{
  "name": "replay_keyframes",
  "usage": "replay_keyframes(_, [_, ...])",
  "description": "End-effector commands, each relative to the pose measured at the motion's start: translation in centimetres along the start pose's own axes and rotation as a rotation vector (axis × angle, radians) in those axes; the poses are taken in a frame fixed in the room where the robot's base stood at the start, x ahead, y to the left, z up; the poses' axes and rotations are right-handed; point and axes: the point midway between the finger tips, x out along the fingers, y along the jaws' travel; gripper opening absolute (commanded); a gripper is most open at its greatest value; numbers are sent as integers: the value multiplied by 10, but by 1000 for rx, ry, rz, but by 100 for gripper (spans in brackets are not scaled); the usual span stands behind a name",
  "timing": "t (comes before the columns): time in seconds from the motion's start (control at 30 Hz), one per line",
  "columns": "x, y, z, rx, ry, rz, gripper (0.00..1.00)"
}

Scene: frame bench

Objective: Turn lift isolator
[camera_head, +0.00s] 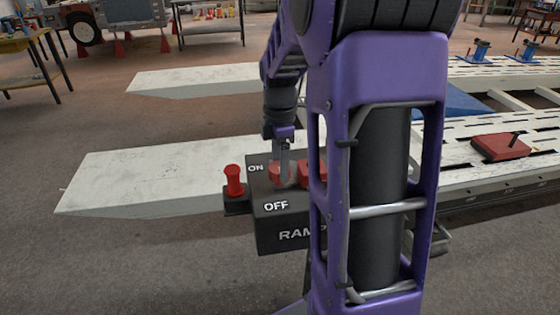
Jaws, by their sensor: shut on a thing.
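The lift isolator is a dark box (285,242) with white lettering, "ON" above, "OFF" below and "RAM" on its front, the rest hidden behind my arm. A red handle (279,174) sits on its top face beside the lettering. A second red part (312,172) shows just to its right, partly hidden by my purple arm. My gripper (284,178) reaches down from above onto the red handle and is shut on it. The fingertips are small and partly merged with the handle, so the exact grip is hard to see.
A red knob (233,181) stands on a small dark block left of the box. White ramps (150,175) lie behind it, and a slotted white frame (470,130) with a red block (500,147) lies to the right. My arm blocks the middle right. Floor is clear at front left.

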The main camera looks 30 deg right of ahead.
Motion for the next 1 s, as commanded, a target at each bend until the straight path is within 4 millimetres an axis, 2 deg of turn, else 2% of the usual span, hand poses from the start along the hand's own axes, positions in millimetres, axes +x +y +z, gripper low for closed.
replay_keyframes(0.23, [-1,1,0,-62,1,2,0])
replay_keyframes(0.7, [-1,1,0,-77,-1,3,0])
replay_keyframes(0.73, [-1,1,0,-77,-1,2,68])
replay_keyframes(0.8, [-1,1,0,-76,-1,2,77])
replay_keyframes(1.0, [0,0,0,-74,0,1,77])
